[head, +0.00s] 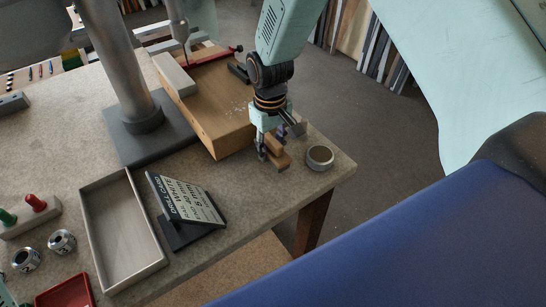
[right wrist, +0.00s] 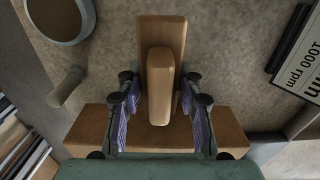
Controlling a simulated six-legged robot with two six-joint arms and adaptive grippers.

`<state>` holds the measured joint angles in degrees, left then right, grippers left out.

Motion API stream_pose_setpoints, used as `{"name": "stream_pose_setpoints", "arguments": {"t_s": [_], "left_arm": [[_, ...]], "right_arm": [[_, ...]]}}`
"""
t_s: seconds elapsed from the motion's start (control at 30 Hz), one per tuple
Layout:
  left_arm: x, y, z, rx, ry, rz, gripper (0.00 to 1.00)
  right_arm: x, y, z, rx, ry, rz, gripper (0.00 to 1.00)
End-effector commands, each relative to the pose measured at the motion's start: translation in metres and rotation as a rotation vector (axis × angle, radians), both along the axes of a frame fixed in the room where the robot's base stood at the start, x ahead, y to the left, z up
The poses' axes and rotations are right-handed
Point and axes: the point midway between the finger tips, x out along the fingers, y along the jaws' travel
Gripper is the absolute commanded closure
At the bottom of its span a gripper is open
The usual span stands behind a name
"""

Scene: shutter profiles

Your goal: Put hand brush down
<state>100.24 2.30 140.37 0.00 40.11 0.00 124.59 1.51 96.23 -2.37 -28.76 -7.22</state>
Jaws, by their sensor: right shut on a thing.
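The hand brush (head: 278,156), a light wooden piece, is at the bench's right end. In the right wrist view its narrow raised handle (right wrist: 160,75) stands between my fingers, over a wider wooden part (right wrist: 160,28). My right gripper (head: 270,148) is shut on it, pointing down; the fingers also show in the right wrist view (right wrist: 161,98). The brush is at or just above the bench top (head: 320,178); I cannot tell whether it touches. Its bristles are hidden.
A round metal cup (head: 320,157) stands close to the brush, near the bench corner. A large wooden block (head: 215,115) lies beside the gripper by a grey column (head: 120,60). A tilted sign (head: 187,200) and shallow tray (head: 122,230) stand at the front.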

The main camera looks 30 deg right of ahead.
Motion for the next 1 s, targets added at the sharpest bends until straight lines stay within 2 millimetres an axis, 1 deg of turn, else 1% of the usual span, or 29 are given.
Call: {"name": "stream_pose_setpoints", "arguments": {"t_s": [0.17,0.3,0.37,0.77,0.8,1.0], "left_arm": [[0.000,0.000,0.000,0.000,0.000,0.000,0.40],[0.000,0.000,0.000,0.000,0.000,0.000,0.40],[0.000,0.000,0.000,0.000,0.000,0.000,0.40],[0.000,0.000,-0.002,0.000,0.000,0.000,0.40],[0.000,0.000,-0.002,0.000,0.000,0.000,0.40],[0.000,0.000,-0.001,0.000,0.000,0.000,0.40]], "right_arm": [[0.000,-0.001,-0.013,0.000,0.000,-0.002,0.98],[0.000,-0.002,-0.033,0.001,0.000,-0.003,0.98],[0.001,-0.003,-0.039,0.000,-0.001,-0.003,0.98],[0.001,-0.004,-0.044,0.000,-0.002,-0.004,0.98],[0.001,-0.004,-0.044,0.000,-0.002,-0.004,0.61],[0.001,-0.004,-0.043,0.000,-0.002,-0.004,0.44]]}}
